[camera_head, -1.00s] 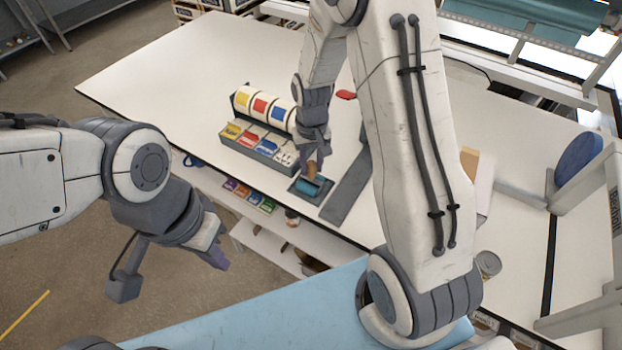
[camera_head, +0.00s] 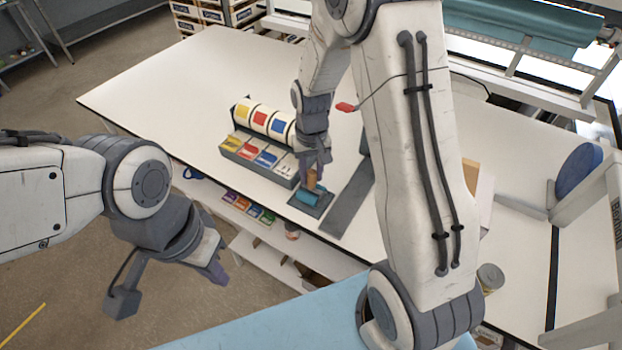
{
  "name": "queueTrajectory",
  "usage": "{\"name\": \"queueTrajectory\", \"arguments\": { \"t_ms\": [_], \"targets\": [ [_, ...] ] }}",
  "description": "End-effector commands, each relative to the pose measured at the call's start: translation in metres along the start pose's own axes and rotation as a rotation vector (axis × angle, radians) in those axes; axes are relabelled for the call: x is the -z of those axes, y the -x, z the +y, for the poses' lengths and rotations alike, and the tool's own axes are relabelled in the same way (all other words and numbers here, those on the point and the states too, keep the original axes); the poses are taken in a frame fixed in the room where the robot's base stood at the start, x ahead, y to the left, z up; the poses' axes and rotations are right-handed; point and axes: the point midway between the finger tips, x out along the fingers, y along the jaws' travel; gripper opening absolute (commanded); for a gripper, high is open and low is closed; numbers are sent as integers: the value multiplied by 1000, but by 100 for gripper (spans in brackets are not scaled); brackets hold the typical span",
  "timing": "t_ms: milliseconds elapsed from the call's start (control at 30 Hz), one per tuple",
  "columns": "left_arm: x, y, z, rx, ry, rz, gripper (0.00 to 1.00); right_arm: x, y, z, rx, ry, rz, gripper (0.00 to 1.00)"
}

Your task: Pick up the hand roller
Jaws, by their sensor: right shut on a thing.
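The hand roller (camera_head: 307,197) has a blue cylinder and a tan handle. It is at a dark square pad (camera_head: 322,208) near the table's front edge; I cannot tell whether the cylinder touches the pad. My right gripper (camera_head: 313,177) points down from above and is shut on the roller's handle, hiding part of it. My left gripper (camera_head: 215,272) hangs in the air left of the table, away from the roller; its fingertips are seen from the side and I cannot tell how far apart they are.
A row of rolls with colored labels (camera_head: 262,120) and a grey rack with colored tags (camera_head: 258,157) stand left of the roller. A long grey bar (camera_head: 348,205) lies just right of it. A red item (camera_head: 345,107) lies behind. The table's left part is clear.

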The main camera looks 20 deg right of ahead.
Motion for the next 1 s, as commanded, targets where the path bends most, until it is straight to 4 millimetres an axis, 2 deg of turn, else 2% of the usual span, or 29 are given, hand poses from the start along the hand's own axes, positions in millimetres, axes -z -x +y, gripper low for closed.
{"name": "queueTrajectory", "arguments": {
  "t_ms": [167, 400, 600, 800, 1000],
  "targets": [
    [-1, -14, -1, 0, 2, 0, 0, 2, 29, 0, 1, 0, 10, 0],
    [-2, -31, -2, 0, 2, 0, 0, -29, 60, 51, 0, -7, 7, 0],
    [-2, -40, -3, 0, 1, 0, 0, -49, 82, 82, 0, -5, 5, 0],
    [-2, -43, -3, 0, 1, 0, 0, -59, 94, 98, 0, -2, 2, 0],
    [-2, -43, -3, 0, 1, 0, 0, -61, 97, 100, 0, 0, 1, 0]
  ]
}}
